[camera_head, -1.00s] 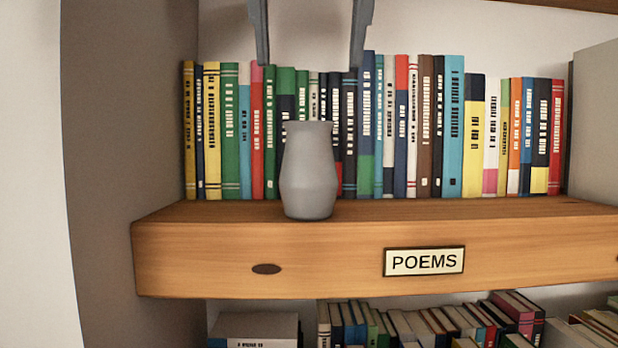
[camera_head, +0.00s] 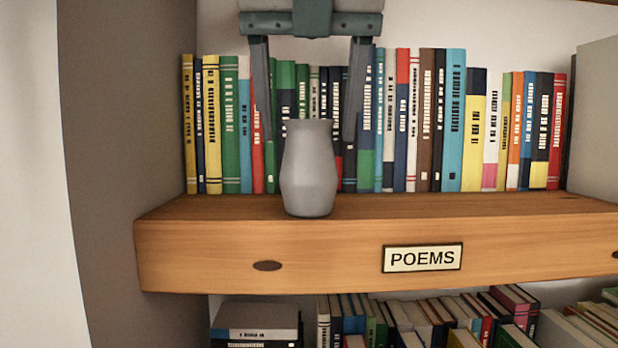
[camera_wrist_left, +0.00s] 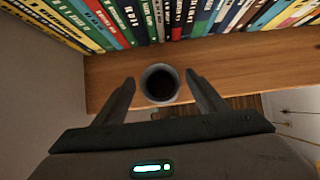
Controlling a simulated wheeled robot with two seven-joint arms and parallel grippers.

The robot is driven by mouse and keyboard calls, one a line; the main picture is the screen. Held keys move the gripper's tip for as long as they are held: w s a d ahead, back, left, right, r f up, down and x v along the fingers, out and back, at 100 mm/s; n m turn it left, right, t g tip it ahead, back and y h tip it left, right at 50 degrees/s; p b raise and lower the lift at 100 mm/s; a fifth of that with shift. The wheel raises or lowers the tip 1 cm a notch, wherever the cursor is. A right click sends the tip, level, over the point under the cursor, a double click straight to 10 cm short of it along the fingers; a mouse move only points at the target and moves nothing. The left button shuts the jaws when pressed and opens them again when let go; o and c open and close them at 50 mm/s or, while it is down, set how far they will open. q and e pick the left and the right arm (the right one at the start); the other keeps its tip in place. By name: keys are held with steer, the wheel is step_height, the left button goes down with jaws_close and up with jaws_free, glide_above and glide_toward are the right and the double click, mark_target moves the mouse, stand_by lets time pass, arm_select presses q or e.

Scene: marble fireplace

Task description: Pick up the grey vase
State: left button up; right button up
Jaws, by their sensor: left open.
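The grey vase (camera_head: 309,172) stands upright near the front edge of the wooden shelf, in front of a row of books. In the left wrist view I see its round dark mouth (camera_wrist_left: 160,84) from above. My left gripper (camera_head: 306,138) points down and is open and empty. Its two fingers hang on either side of the vase's top in the head view, wider apart than the vase. In the left wrist view the fingertips (camera_wrist_left: 160,80) lie to either side of the mouth, with a gap on both sides. My right gripper is not in view.
Several books (camera_head: 420,120) stand upright close behind the vase. The shelf (camera_head: 200,245) carries a POEMS plate (camera_head: 422,258) on its front. A grey side wall (camera_head: 120,130) is at the left. The shelf top right of the vase is bare. More books (camera_head: 400,320) fill a lower shelf.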

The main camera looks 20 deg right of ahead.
mark_target(308, 149)
arm_select(q)
steer(key=shift+w, duration=0.1)
steer(key=shift+p+x, duration=0.9)
steer(key=shift+p, duration=0.1)
steer(key=shift+p+x, duration=0.55)
steer(key=shift+x, duration=0.45)
steer(key=shift+w+d+f, duration=0.1)
steer(key=shift+w+f, duration=0.2)
steer(key=shift+f, duration=0.35)
steer(key=shift+r, duration=0.1)
steer(key=c, duration=1.3)
steer(key=shift+r, duration=0.1)
